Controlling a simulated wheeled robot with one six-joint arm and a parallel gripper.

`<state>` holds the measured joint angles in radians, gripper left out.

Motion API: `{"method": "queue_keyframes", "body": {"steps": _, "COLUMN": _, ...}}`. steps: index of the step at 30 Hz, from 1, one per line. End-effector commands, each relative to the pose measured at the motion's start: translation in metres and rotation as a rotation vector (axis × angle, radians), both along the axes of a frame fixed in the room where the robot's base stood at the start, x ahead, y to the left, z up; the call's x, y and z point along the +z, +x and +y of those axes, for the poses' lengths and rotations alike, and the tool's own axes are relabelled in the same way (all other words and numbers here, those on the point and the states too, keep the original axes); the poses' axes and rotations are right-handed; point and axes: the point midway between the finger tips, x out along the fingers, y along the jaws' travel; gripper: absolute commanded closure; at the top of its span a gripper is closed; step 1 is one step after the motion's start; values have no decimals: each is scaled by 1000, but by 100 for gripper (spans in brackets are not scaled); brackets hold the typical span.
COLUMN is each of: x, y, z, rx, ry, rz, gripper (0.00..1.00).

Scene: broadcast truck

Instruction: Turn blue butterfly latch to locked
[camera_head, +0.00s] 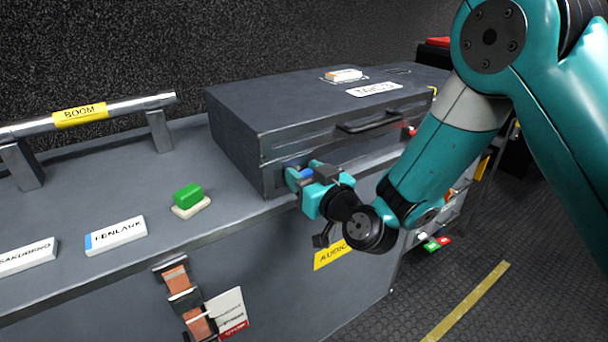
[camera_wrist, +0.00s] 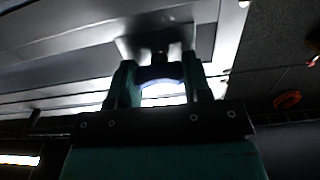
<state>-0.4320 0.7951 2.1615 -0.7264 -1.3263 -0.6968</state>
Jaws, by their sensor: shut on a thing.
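The blue butterfly latch (camera_head: 306,173) is on the front face of the dark grey case, near its left corner. Only a small blue part of it shows in the head view, between my fingers. In the wrist view the latch (camera_wrist: 160,73) shows as a dark blue curved shape between the two fingers. My gripper (camera_head: 303,174) is against the case front and shut on the latch. In the wrist view my gripper (camera_wrist: 158,80) has one finger on each side of it. Whether the latch is turned to locked cannot be told.
The grey case (camera_head: 235,140) lies on a grey counter (camera_head: 120,190), with a black handle (camera_head: 370,123) to the right of my gripper. A green block (camera_head: 187,195), a HENLANK label block (camera_head: 116,236) and a BOOM rail (camera_head: 120,106) are to the left. Floor is open at lower right.

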Motion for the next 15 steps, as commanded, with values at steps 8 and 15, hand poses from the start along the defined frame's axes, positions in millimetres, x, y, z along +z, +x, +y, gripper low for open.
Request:
{"method": "queue_keyframes", "body": {"steps": 8, "x": 0, "y": -1, "z": 0, "rx": 0, "ry": 2, "rz": 3, "gripper": 30}}
{"method": "queue_keyframes", "body": {"steps": 15, "x": 0, "y": -1, "z": 0, "rx": 1, "ry": 1, "rz": 2, "gripper": 30}}
